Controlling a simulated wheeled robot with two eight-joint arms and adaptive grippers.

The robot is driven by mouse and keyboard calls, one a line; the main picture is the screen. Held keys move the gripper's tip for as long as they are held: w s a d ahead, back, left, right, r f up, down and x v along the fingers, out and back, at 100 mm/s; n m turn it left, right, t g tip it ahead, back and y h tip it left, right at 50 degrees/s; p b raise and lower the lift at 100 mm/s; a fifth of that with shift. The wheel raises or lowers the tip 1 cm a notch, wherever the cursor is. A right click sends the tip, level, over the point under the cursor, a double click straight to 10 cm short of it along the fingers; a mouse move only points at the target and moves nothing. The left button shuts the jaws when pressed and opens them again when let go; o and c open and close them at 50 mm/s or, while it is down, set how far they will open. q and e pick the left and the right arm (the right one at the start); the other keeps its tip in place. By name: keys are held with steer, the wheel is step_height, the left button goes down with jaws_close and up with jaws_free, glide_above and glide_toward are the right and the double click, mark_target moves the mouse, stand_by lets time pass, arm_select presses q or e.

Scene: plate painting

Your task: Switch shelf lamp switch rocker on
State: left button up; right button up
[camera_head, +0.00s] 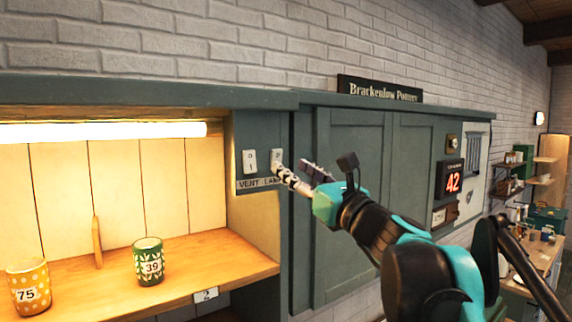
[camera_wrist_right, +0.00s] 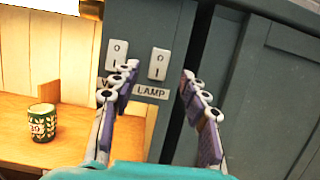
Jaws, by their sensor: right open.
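The lamp switch (camera_head: 277,158) is a white rocker on the green panel at the shelf's right end. It also shows in the wrist view (camera_wrist_right: 158,64), above the word LAMP on the label (camera_wrist_right: 149,92). The rocker's tilt is too small to tell. The shelf lamp (camera_head: 100,131) is a long tube that glows brightly. My right gripper (camera_head: 292,172) is open and empty in front of the panel; its fingers (camera_wrist_right: 158,72) frame the lamp switch in the wrist view. Contact with the switch cannot be told. My left gripper is not in view.
The similar vent switch (camera_head: 250,162) is just left of the lamp switch. A green patterned cup (camera_head: 149,262) and a yellow dotted cup (camera_head: 28,287) stand on the wooden shelf (camera_head: 210,259). Green cupboard doors (camera_head: 350,150) are behind my right arm.

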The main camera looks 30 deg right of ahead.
steer(key=shift+v, duration=1.4)
steer(key=shift+s, duration=0.1)
